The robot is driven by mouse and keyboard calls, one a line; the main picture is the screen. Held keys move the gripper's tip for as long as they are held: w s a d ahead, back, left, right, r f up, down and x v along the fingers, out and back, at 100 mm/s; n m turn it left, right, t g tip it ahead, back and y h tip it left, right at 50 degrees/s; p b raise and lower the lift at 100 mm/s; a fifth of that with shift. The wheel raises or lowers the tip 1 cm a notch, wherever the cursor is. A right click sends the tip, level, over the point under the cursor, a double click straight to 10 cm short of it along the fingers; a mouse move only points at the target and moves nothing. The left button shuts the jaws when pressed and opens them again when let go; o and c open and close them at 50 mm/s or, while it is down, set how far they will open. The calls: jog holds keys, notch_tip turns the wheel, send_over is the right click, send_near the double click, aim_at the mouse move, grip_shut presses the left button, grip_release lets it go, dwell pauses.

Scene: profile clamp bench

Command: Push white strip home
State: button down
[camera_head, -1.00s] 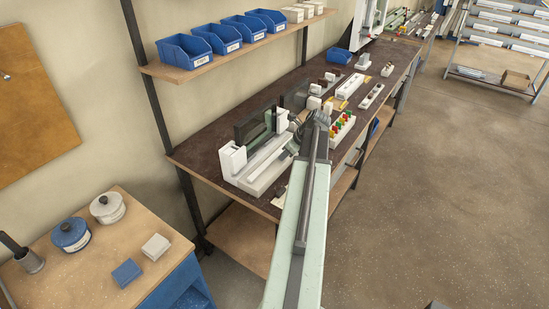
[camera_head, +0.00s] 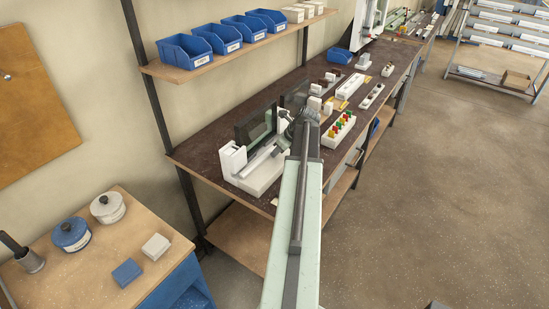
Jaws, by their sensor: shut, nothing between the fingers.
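The white strip (camera_head: 262,158) lies lengthwise along the white clamp fixture (camera_head: 258,184) on the dark bench. A white block (camera_head: 232,157) stands at the fixture's near left end, with a dark upright panel (camera_head: 257,127) behind. My gripper (camera_head: 279,148) is at the right end of the strip, its fingers shut with nothing between them. The fingertips are small and partly merge with the fixture, so I cannot tell whether they touch the strip. My arm hides part of the fixture's right side.
A white block with coloured pegs (camera_head: 338,131) stands right of my arm. Further along the bench (camera_head: 205,148) are a long white fixture (camera_head: 352,86) and small parts. A shelf (camera_head: 230,52) with blue bins hangs above. The floor at right is open.

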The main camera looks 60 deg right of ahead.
jog(key=shift+w, duration=0.9)
jog(key=shift+w, duration=0.55)
jog(key=shift+s, duration=0.15)
jog(key=shift+s, duration=0.9)
notch_tip(320, 180, up, 8)
jog(key=p, duration=0.8)
